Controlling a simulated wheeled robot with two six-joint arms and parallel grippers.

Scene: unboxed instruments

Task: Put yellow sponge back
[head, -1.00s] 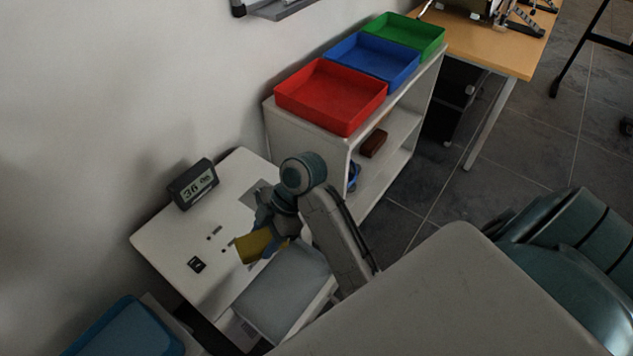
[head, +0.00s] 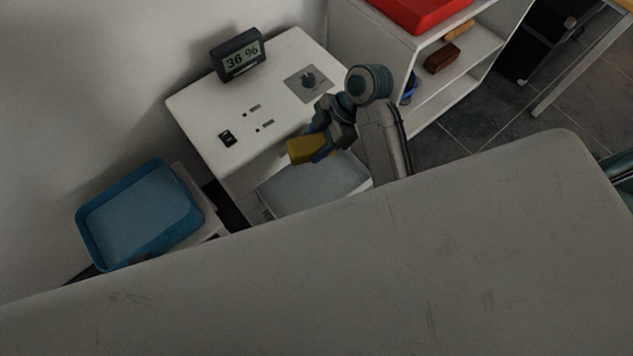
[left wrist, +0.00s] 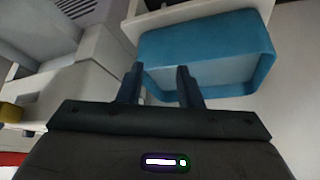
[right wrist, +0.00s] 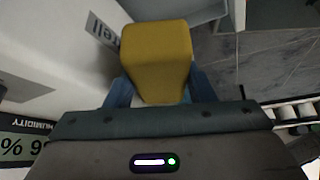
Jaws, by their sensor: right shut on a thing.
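The yellow sponge (head: 302,152) is held in my right gripper (head: 318,146), over the front edge of the white cabinet with the humidity display. In the right wrist view the sponge (right wrist: 157,52) sits between the two blue fingers, which are shut on its sides. My left gripper (left wrist: 159,78) shows only in its own wrist view. Its two fingers are apart with nothing between them, in front of the blue tray (left wrist: 205,55). A bit of yellow (left wrist: 11,112), probably the sponge, shows at that view's left edge.
The white cabinet (head: 215,135) has a display (head: 238,55), a knob (head: 309,79) and small switches. A grey surface (head: 320,195) juts out at its front. The blue tray (head: 140,215) stands to its left. A white shelf (head: 450,90) with a red tray (head: 415,12) and brown block (head: 442,57) stands right.

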